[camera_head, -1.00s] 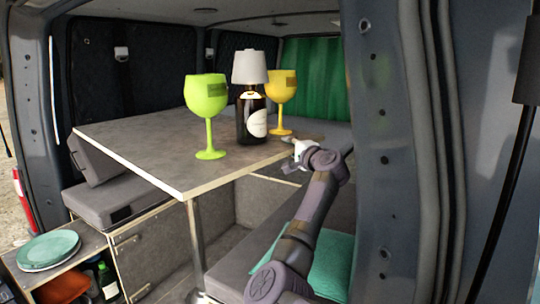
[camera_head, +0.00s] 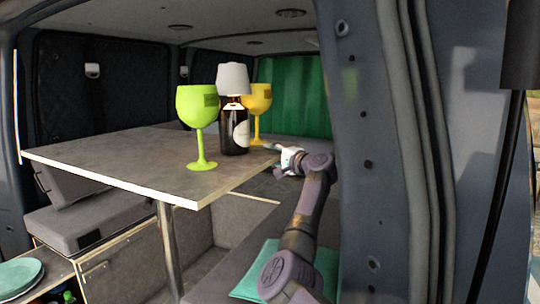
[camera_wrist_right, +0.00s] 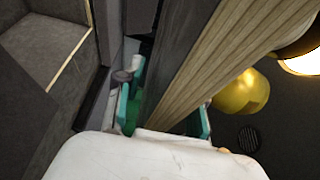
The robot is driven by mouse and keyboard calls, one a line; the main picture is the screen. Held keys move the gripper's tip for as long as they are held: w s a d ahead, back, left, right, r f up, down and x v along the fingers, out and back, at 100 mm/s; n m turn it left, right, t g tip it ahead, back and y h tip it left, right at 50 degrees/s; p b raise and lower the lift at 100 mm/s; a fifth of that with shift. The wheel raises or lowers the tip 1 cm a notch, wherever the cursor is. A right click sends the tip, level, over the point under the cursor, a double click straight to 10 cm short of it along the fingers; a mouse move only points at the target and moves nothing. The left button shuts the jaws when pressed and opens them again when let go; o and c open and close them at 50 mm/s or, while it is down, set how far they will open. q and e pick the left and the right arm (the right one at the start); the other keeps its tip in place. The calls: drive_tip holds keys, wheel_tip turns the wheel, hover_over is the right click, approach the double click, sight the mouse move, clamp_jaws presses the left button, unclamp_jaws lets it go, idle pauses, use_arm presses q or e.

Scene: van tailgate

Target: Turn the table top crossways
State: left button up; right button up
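The table top (camera_head: 120,160) is a grey board with a pale edge on a metal post (camera_head: 170,245), inside the van. It lies at an angle, one corner towards me. My right gripper (camera_head: 290,158) is at its right-hand edge in the head view. In the right wrist view, the teal fingers of my right gripper (camera_wrist_right: 168,112) lie on both sides of the table top's wood-coloured edge (camera_wrist_right: 225,60), close against it. The gripper looks shut on the board. My left gripper is not in view.
A green glass (camera_head: 197,108), a dark bottle with a lamp shade (camera_head: 234,125) and a yellow glass (camera_head: 257,100) stand upright on the table. Grey seats (camera_head: 90,220) flank it. A van pillar (camera_head: 365,150) stands right of my right arm. Plates (camera_head: 20,276) lie at lower left.

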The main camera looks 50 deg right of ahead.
drive_tip(key=shift+s, duration=0.2)
drive_tip(key=s+a, duration=0.1)
drive_tip(key=s, duration=1)
drive_tip(key=shift+s+a, duration=0.3)
drive_tip(key=shift+a, duration=0.05)
